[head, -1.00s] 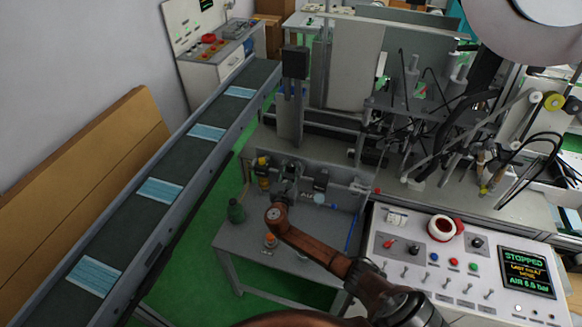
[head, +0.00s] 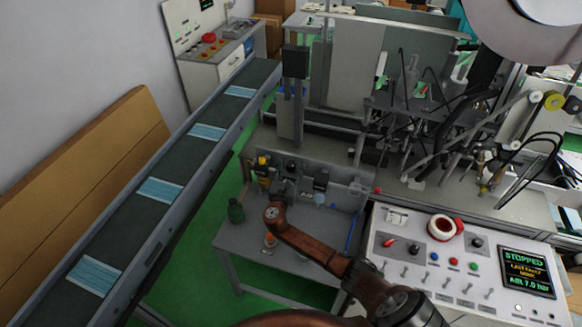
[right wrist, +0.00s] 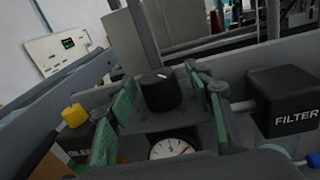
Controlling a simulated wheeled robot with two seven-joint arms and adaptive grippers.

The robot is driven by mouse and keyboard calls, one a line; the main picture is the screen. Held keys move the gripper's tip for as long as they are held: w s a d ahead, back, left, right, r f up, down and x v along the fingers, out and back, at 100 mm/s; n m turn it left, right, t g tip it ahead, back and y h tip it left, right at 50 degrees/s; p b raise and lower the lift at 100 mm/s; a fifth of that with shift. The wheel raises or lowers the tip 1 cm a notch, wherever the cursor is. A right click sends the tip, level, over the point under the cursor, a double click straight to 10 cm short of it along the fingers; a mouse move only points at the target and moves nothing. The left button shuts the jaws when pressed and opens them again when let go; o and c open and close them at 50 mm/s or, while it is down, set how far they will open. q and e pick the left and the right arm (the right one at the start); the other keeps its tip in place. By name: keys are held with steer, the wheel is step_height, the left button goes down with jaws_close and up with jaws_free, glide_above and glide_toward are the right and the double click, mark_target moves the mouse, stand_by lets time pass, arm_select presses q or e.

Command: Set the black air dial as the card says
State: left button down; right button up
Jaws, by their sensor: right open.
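The black air dial (right wrist: 158,91) is a round knob with a white mark on top, in the right wrist view. Below it is a round white gauge (right wrist: 173,148) with a red needle; its exact reading is too small to tell. My right gripper (right wrist: 167,104) is open, its green-padded fingers on either side of the dial, seemingly apart from it. In the head view the gripper (head: 287,187) hides most of the dial. The console screen (head: 526,272) reads STOPPED and AIR 7.0 bar. A small white card-like piece (head: 397,217) lies on the console, unreadable. My left gripper is not in view.
A black FILTER box (right wrist: 286,101) stands close to the right finger. A yellow-capped part (right wrist: 75,116) is at the left. The conveyor (head: 145,215) with blue masks runs along the left.

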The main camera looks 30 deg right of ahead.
steer(key=v, duration=1.2)
